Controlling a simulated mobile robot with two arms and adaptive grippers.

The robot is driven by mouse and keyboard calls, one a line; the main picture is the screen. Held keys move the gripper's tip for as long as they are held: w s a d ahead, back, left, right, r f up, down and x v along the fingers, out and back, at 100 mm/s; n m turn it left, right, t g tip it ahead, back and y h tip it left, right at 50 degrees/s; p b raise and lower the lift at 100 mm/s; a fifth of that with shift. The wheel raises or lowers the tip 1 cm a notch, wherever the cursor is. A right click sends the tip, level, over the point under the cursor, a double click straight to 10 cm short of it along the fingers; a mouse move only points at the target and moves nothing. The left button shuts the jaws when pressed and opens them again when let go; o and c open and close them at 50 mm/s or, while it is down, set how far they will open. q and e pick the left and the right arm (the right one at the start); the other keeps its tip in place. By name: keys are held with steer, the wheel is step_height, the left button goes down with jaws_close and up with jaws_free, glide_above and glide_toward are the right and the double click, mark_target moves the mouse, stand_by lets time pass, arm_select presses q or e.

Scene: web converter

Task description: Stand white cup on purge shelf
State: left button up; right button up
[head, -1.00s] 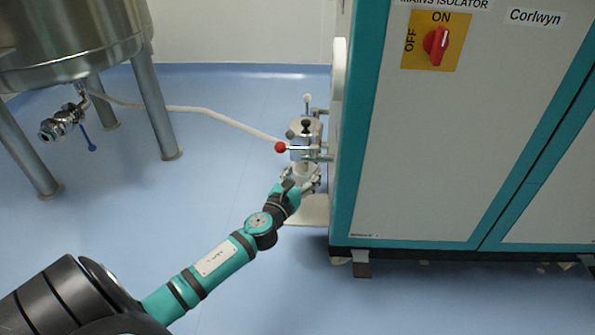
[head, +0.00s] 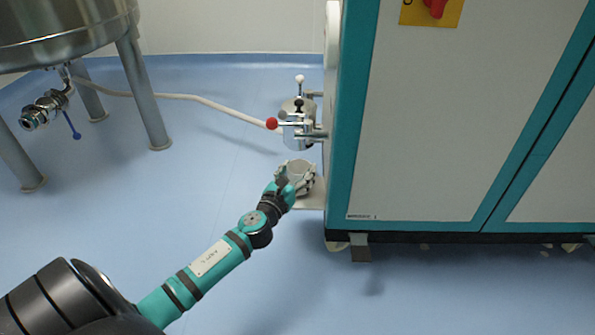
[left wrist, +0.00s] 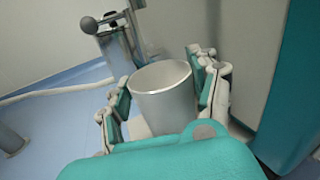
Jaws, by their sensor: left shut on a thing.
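The white cup (head: 299,167) is held upright in my left gripper (head: 298,182), beside the teal and white machine. In the left wrist view the cup (left wrist: 163,95) sits between the two fingers of my left gripper (left wrist: 165,98), its open rim facing up. The purge shelf (head: 314,202), a pale flat plate, sticks out from the machine's lower left side. In the head view the cup and hand overlap part of it. I cannot tell whether the cup's base touches the shelf. My right gripper is not in view.
A metal valve (head: 299,130) with a red knob (head: 272,124) stands just above and behind the cup. A pale hose (head: 190,97) runs from it to the steel tank (head: 65,30) at left. The machine cabinet (head: 440,130) blocks the right. The blue floor in front is clear.

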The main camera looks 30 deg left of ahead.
arm_select(q)
steer(key=shift+f+b, duration=0.5)
steer(key=shift+f, duration=0.05)
steer(key=o, duration=1.2)
steer(key=shift+c, duration=0.2)
